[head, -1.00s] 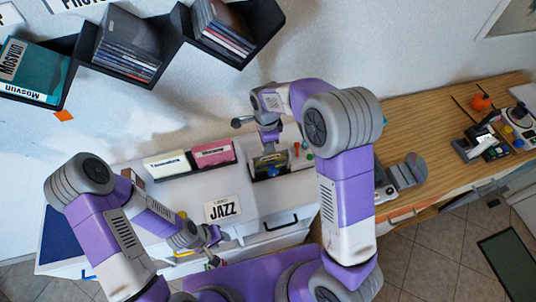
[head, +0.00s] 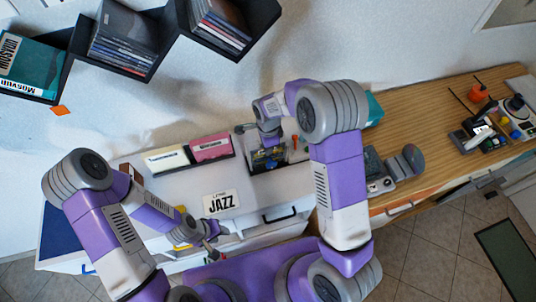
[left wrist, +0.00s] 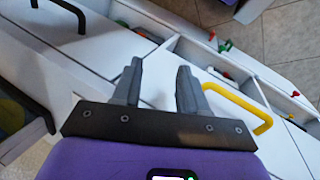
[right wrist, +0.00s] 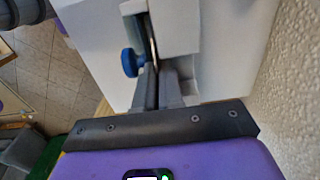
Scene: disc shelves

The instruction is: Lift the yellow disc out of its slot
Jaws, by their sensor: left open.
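I cannot make out the yellow disc for certain. A black holder (head: 254,168) stands on the white cabinet top, with a small yellowish and blue patch in it under my right gripper (head: 267,143). In the right wrist view, the fingers of my right gripper (right wrist: 158,75) are close together.
A holder with cream (head: 167,159) and pink (head: 211,147) cases stands left of the black holder. A JAZZ sign (head: 221,204) lies in front. Disc shelves (head: 125,40) hang on the wall. A yellow handle (left wrist: 240,103) is right of my left gripper. A wooden counter (head: 430,120) extends right.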

